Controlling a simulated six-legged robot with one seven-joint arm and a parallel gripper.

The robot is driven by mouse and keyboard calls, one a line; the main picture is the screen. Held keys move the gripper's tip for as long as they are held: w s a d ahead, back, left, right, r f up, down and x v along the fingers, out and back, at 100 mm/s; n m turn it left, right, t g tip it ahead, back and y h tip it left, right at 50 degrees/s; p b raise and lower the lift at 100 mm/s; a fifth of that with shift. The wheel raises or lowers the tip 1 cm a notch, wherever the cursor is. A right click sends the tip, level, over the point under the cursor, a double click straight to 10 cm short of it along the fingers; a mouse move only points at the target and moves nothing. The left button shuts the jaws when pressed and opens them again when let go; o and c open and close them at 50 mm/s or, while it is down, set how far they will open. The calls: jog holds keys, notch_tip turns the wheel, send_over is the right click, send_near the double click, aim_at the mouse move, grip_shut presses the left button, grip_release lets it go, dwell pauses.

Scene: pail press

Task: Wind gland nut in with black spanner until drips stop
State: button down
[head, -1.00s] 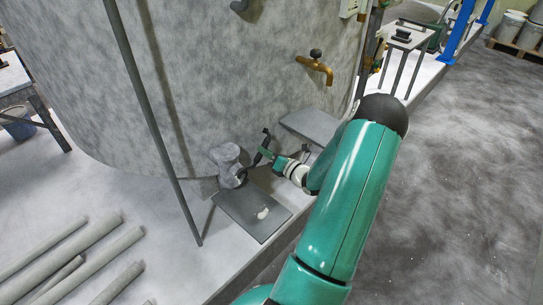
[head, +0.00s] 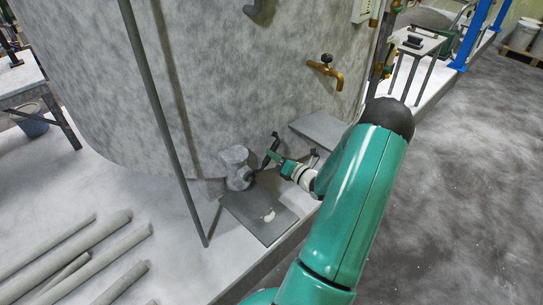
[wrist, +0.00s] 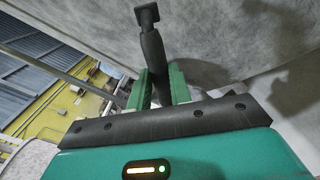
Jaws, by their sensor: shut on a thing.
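The black spanner (head: 271,152) is held in my gripper (head: 283,164) beside the lumpy grey fitting (head: 236,166) low on the tank wall. In the wrist view the spanner (wrist: 152,45) stands up between the two green fingers of my gripper (wrist: 161,88), its squarish black end pointing away from me. The fingers are shut on it. A dark part shows on the fitting's right side, near the spanner's lower end. I cannot tell whether the spanner touches the gland nut, which I cannot make out clearly. No falling drips can be made out.
A flat grey plate (head: 245,220) with a small white patch (head: 268,216) lies below the fitting. A grey slab (head: 318,128) juts near the wall to the right, under a brass tap (head: 325,72). A thin pole (head: 160,120) stands left; several pipes (head: 85,265) lie on the floor.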

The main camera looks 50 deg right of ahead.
jog(key=shift+s+a+f, duration=0.1)
jog(key=shift+s+a, duration=0.05)
jog(key=shift+s, duration=2.35)
